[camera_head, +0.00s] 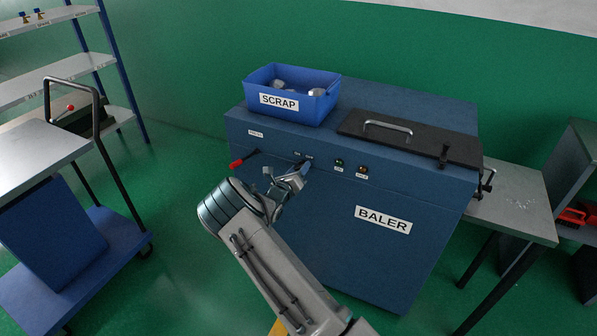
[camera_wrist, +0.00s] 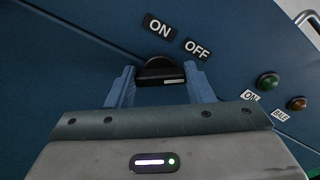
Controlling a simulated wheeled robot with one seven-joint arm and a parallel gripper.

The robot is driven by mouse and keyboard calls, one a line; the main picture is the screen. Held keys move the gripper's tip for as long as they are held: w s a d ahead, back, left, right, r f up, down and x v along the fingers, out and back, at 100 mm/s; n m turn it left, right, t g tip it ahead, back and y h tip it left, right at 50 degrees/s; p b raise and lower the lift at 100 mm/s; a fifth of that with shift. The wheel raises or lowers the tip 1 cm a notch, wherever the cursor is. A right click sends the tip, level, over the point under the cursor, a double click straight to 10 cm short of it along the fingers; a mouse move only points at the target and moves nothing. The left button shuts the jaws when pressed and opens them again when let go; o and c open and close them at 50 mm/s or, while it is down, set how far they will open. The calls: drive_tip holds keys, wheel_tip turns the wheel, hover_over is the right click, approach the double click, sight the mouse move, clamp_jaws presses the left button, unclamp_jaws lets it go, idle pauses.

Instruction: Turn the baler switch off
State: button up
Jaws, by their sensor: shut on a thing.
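The blue baler (camera_head: 345,255) stands in the middle of the head view, and my gripper (camera_head: 303,168) is at its upper front face. In the wrist view, the black baler switch (camera_wrist: 153,64) sits below the ON label (camera_wrist: 158,27) and the OFF label (camera_wrist: 197,49). My gripper (camera_wrist: 161,79) is shut on the switch knob, one finger on each side. A white mark shows near the right end of the knob. I cannot tell for sure which label it is set to. In the head view my gripper hides the switch.
A green lamp (camera_wrist: 268,82) and an orange lamp (camera_wrist: 298,103) are right of the switch. A red-ended handle (camera_head: 237,163) sticks out to its left. A blue scrap bin (camera_head: 325,105) and a black lid (camera_head: 420,140) are on top. A trolley (camera_head: 125,232) stands at left.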

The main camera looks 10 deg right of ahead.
drive_tip(key=n, duration=0.4)
drive_tip(key=shift+a+n, duration=0.15)
drive_tip(key=shift+n, duration=0.25)
idle(0.4)
drive_tip(key=o, duration=1)
drive_tip(key=v, duration=1.3)
drive_tip(key=shift+s+a+b, duration=0.25)
drive_tip(key=shift+s+b, duration=0.05)
drive_tip(key=shift+b, duration=0.15)
